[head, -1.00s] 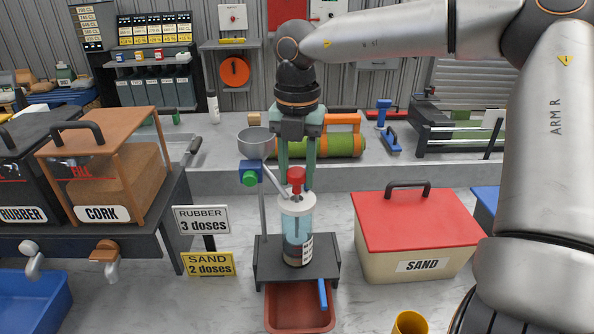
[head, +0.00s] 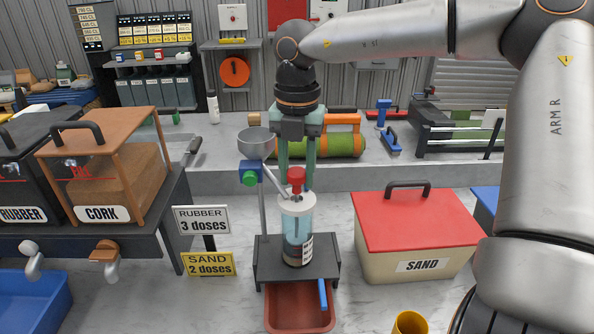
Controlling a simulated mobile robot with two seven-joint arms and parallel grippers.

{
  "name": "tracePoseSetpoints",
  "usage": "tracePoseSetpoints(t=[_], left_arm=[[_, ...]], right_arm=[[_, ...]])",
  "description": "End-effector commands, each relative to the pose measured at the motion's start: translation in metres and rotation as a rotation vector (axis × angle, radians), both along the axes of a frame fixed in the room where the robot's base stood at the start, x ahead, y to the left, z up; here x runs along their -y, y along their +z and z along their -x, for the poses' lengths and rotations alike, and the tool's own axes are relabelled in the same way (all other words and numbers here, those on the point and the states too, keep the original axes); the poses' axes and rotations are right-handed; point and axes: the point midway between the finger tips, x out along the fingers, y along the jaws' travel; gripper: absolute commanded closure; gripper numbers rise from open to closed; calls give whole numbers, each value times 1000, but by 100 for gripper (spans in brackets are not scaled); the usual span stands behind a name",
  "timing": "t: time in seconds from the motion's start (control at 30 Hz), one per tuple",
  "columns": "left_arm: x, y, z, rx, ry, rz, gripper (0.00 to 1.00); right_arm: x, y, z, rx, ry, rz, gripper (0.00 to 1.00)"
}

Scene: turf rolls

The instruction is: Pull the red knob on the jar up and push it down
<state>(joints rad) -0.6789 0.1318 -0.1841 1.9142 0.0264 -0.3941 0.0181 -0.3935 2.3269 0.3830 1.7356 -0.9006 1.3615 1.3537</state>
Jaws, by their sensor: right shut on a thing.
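The jar (head: 297,225) is a clear cylinder with a white lid and bluish contents, dark at the bottom. It stands upright on a dark stand (head: 262,272). The red knob (head: 296,176) sits on top of the jar, just above the lid. My right gripper (head: 297,184) points straight down from above, with its green fingers on either side of the knob, shut on it. The fingertips are partly hidden behind the knob and jar top. My left gripper is not in view.
A grey funnel (head: 256,141) with a blue and green valve stands left of the jar. A reddish tray (head: 300,312) and a blue lever (head: 322,294) are in front. The sand box (head: 418,230) is to the right; the cork box (head: 104,168) is to the left.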

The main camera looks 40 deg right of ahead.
Motion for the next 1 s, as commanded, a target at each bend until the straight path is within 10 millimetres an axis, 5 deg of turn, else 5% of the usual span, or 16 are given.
tracePoseSetpoints(t=[0.4,0.73,0.77,1.0], left_arm=[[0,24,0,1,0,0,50],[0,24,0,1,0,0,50],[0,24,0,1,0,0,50],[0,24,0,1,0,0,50]], right_arm=[[0,54,0,2,1,2,100],[0,57,-1,5,2,2,100],[0,57,-1,6,2,2,56],[0,56,-1,2,1,1,29]])
